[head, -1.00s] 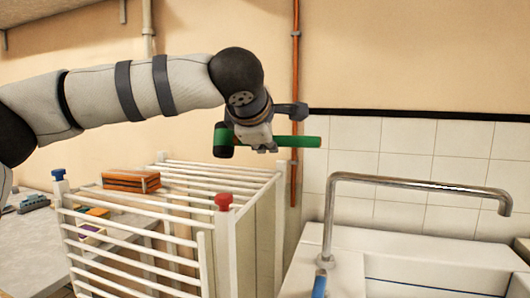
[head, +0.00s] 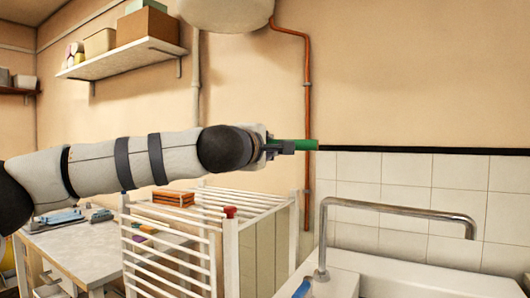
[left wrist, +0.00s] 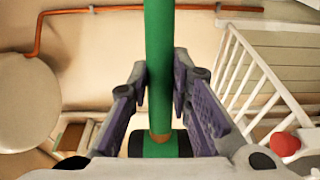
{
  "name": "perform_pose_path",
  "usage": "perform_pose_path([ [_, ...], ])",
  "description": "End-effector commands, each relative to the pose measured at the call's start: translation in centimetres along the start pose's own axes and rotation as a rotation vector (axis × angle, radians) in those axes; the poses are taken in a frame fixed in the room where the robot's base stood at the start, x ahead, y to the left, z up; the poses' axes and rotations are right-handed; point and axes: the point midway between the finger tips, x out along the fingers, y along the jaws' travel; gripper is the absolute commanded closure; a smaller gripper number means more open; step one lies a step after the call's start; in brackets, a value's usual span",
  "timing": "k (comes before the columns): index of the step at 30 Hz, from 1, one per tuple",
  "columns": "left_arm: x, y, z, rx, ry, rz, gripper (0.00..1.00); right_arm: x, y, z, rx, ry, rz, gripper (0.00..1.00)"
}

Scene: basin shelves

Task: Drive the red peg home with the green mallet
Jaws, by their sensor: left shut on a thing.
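My left gripper (head: 274,149) is shut on the green mallet (head: 298,145), which is held in the air with its handle pointing right. In the head view the mallet's head is hidden behind my arm. In the left wrist view the mallet's green handle (left wrist: 159,40) runs up between the fingers (left wrist: 160,75), and its dark-ended head (left wrist: 160,145) shows low between them. The red peg (head: 231,212) stands in the top of the front right post of a white slatted rack, below and left of the gripper. It also shows at lower right in the left wrist view (left wrist: 284,144).
The white rack (head: 230,255) stands beside a sink with a metal tap (head: 322,235). An orange-brown block (head: 174,199) lies behind the rack's front rails. An orange pipe (head: 308,110) runs down the wall. A wall shelf (head: 125,58) holds boxes at upper left.

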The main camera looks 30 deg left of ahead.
Motion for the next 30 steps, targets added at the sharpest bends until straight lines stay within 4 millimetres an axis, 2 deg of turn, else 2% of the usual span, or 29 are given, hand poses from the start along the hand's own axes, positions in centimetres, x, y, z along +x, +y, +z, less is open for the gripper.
perform_pose_path([
  [11,0.0,0.3,0.0,0.001,-0.002,0.009,1.0,0.0,0.0,-0.1,-0.001,0.002,-0.001,0.6],
  [16,-0.4,1.1,-0.1,0.002,0.002,0.018,1.0,-1.3,-0.1,-0.9,-0.001,0.042,-0.002,0.6],
  [18,0.0,-0.9,0.0,0.003,0.002,0.006,1.0,-0.6,0.0,-0.5,-0.001,0.021,-0.001,0.6],
  [21,0.1,-2.9,0.0,0.004,0.0,0.002,1.0,-0.2,0.0,-0.2,-0.001,0.008,-0.001,0.6],
  [30,0.2,-7.7,0.0,0.004,0.001,0.0,1.0,1.0,0.0,0.6,-0.001,-0.029,0.001,0.6],
])
